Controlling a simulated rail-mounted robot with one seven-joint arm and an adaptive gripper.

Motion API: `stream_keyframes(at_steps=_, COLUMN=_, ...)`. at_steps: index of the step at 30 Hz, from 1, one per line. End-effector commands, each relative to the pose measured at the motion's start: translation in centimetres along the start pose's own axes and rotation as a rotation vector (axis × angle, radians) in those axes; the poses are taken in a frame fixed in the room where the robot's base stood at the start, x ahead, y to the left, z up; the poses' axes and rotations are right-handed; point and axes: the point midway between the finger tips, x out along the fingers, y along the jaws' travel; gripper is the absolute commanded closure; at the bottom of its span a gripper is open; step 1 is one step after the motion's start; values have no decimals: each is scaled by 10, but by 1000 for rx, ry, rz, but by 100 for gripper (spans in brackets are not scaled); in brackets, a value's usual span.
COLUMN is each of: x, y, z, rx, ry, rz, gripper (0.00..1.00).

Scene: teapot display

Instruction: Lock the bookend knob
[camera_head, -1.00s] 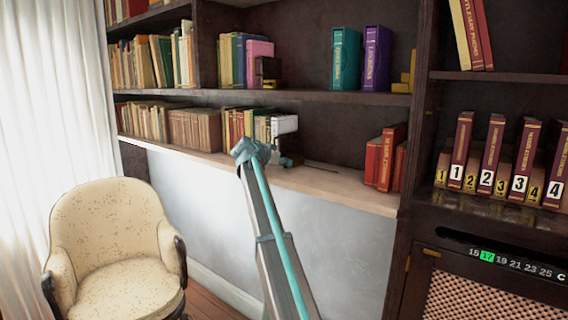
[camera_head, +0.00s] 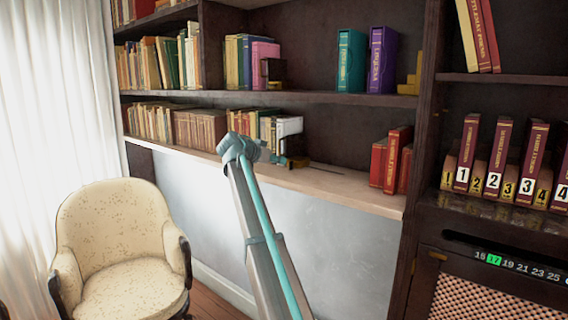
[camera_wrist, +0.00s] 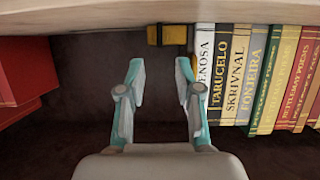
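The bookend stands at the right end of the row of books on the light lower shelf. The wrist view appears upside down, with the shelf board at the top. There the yellow and dark piece (camera_wrist: 168,35) sits on the board beside a white spine. My gripper (camera_wrist: 160,70) is open and empty, its fingertips apart from this piece. In the head view my arm's end (camera_head: 265,155) covers part of that area.
Several books (camera_wrist: 255,80) stand close beside my gripper in the wrist view. Red books (camera_head: 390,160) stand farther right on the lower shelf (camera_head: 340,185), with bare board between. A shelf (camera_head: 330,97) runs above. A cream armchair (camera_head: 120,245) is at left.

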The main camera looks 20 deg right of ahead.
Motion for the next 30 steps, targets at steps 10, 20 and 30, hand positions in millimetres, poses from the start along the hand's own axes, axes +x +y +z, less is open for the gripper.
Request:
stream_keyframes(at_steps=10, x=-36, y=0, z=0, rx=0, ry=0, rz=0, gripper=66)
stream_keyframes(at_steps=20, x=-37, y=0, z=0, rx=0, ry=0, rz=0, gripper=66)
stream_keyframes(at_steps=30, x=-38, y=-3, z=8, rx=-126, ry=-26, rz=-32, gripper=66)
